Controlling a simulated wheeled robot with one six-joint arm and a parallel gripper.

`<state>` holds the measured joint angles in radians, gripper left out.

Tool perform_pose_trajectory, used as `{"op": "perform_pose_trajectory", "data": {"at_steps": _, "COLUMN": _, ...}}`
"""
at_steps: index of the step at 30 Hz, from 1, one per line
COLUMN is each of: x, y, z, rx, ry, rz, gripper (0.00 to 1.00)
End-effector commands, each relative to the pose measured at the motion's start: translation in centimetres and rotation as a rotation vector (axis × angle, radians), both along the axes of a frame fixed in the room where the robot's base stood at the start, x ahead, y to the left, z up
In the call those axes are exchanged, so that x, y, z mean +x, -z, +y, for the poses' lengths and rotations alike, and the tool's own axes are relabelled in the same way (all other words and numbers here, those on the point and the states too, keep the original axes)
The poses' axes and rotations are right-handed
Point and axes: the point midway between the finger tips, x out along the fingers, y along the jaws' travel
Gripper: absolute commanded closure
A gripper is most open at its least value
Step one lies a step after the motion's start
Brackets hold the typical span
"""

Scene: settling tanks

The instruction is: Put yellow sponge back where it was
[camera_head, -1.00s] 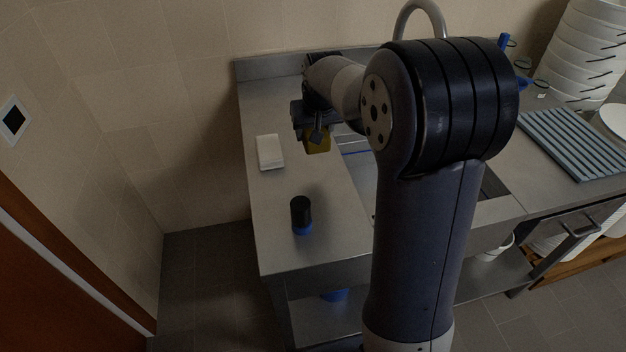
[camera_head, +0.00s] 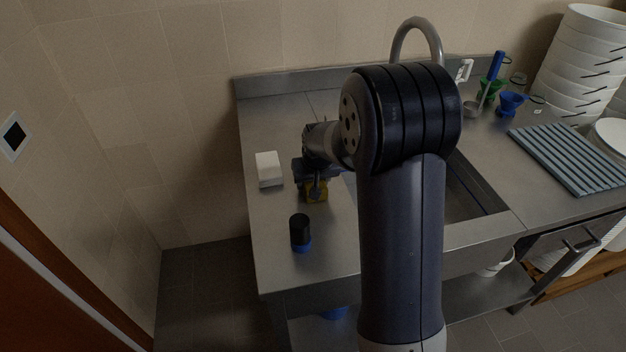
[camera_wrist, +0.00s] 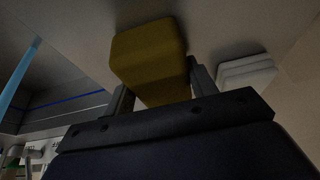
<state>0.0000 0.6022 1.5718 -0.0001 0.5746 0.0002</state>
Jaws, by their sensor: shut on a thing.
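The yellow sponge (camera_wrist: 148,58) is a small block held between the two fingers of my gripper (camera_wrist: 155,90) in the wrist view. In the head view the sponge (camera_head: 316,192) shows below my gripper (camera_head: 313,184), over the left part of the steel counter (camera_head: 275,225), just left of the sink. My gripper is shut on the sponge. I cannot tell whether the sponge touches the counter. My arm hides part of the sink.
A white block (camera_head: 269,169) lies left of the sponge, and a black and blue cylinder (camera_head: 301,233) stands in front of it. The sink basin (camera_head: 470,190) opens to the right. A ribbed mat (camera_head: 570,158) and stacked white bowls (camera_head: 578,62) are far right.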

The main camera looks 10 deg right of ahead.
Motion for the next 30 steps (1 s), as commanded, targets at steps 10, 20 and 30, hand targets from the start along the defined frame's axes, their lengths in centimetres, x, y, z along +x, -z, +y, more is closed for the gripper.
{"op": "perform_pose_trajectory", "data": {"at_steps": 10, "x": 0.0, "y": 0.2, "z": 0.0, "rx": 0.0, "ry": 0.0, "rz": 0.0, "gripper": 0.34}}
{"op": "perform_pose_trajectory", "data": {"at_steps": 20, "x": 0.0, "y": 0.2, "z": 0.0, "rx": 0.0, "ry": 0.0, "rz": 0.0, "gripper": 0.24}}
{"op": "perform_pose_trajectory", "data": {"at_steps": 30, "x": -1.1, "y": -3.0, "z": 0.0, "rx": 0.0, "ry": 0.0, "rz": -0.005, "gripper": 0.24}}
